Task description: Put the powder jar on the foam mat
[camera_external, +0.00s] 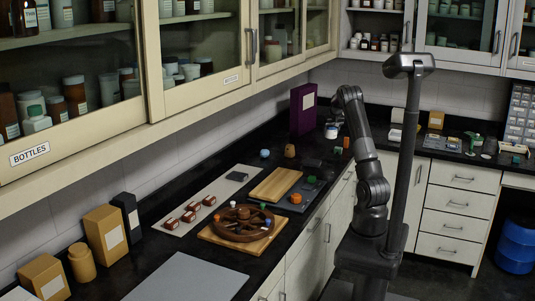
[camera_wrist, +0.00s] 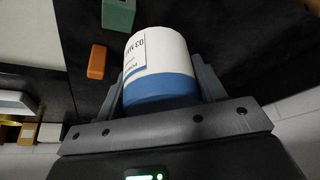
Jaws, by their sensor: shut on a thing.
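The powder jar (camera_wrist: 158,60), white with a blue band and printed label, is between the two fingers of my gripper (camera_wrist: 161,80) in the wrist view. The gripper is shut on it. In the external view the jar (camera_external: 331,132) shows at the far end of the left counter, beside my arm; my fingers are small and partly hidden there. A flat light-grey sheet (camera_external: 190,284), which looks like the foam mat, lies bare at the near end of the counter, far from my gripper. I cannot tell whether the jar touches the counter.
A brown wheel-shaped rack (camera_external: 243,224) on a wooden board, another wooden board (camera_external: 275,184) and several small brown blocks lie between. Tan boxes (camera_external: 105,234) stand along the wall. A purple box (camera_external: 303,108) stands near the jar. Wall cabinets (camera_external: 205,60) overhang the counter.

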